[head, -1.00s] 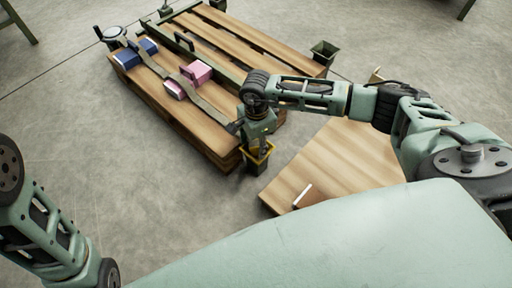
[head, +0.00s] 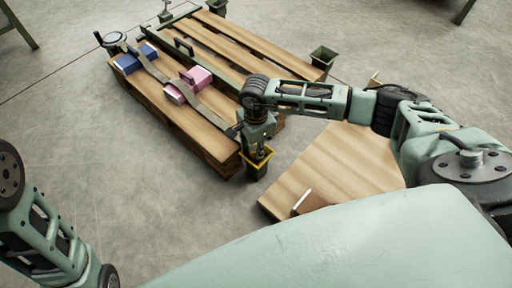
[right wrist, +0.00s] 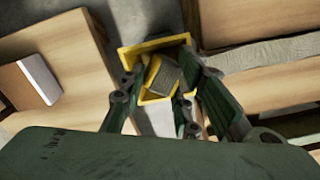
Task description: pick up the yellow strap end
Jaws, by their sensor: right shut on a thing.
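My right gripper (right wrist: 163,82) points down at the near corner of the pallet and is shut on the yellow strap end (right wrist: 153,70). In the right wrist view, the strap end shows as a yellow piece with a grey textured patch between the fingers. A yellow-rimmed dark bracket (right wrist: 153,44) surrounds it; it also shows in the head view (head: 257,167). The grey strap (head: 210,101) runs along the pallet, over the boxes, towards the right gripper. The fingers partly hide the strap end. My left gripper is out of view; only its arm shows.
The wooden pallet (head: 195,125) carries blue (head: 128,63) and pink (head: 198,79) boxes. A dark green bracket (head: 323,56) stands at its far right corner. A wooden board (head: 340,165) with a white-edged brown item (head: 303,202) lies right of the pallet. Grey floor is clear at left.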

